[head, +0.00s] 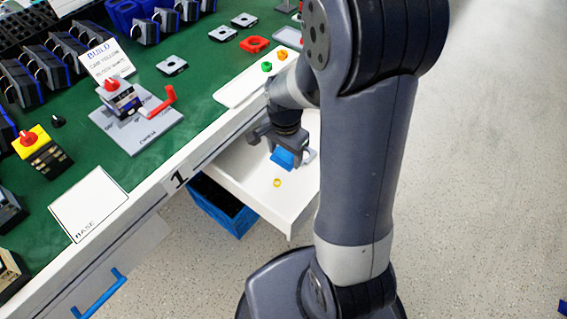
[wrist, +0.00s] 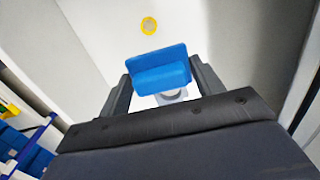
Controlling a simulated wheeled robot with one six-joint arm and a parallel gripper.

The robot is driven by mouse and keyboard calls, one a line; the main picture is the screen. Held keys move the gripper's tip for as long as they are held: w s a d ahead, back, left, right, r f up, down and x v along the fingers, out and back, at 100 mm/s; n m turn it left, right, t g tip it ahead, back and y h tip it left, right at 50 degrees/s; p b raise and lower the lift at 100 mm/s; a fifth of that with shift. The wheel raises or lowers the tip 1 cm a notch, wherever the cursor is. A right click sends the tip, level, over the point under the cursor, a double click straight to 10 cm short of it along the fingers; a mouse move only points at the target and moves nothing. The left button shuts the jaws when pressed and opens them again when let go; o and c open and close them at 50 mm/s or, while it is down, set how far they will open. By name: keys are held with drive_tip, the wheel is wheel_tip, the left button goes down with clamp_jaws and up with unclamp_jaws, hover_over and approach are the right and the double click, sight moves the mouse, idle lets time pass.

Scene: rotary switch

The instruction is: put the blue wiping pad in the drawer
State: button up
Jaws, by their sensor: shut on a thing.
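The blue wiping pad (wrist: 160,70) is between the two fingers of my gripper (wrist: 160,88) in the wrist view. In the head view the pad (head: 283,158) shows below my gripper (head: 287,146), which is shut on it. The open drawer (head: 250,182) is a white tray pulled out under the green bench, and my gripper is over it. It also shows behind the pad in the wrist view (wrist: 225,30). I cannot tell whether the pad touches the drawer floor.
A yellow ring (head: 277,183) lies in the drawer, with a grey part (head: 309,156) near the pad. A blue crate (head: 222,205) stands below. A closed drawer with a blue handle (head: 98,296) is at lower left. The bench (head: 150,60) holds switch parts.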

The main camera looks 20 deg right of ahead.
sight(285, 174)
drive_tip(key=shift+f+b, duration=0.7)
drive_tip(key=shift+f, duration=2.5)
drive_tip(key=shift+f, duration=0.15)
drive_tip(key=o, duration=1)
wheel_tip(285, 174, up, 12)
drive_tip(key=p, duration=0.3)
drive_tip(key=shift+r, duration=0.2)
drive_tip(key=shift+o, duration=0.3)
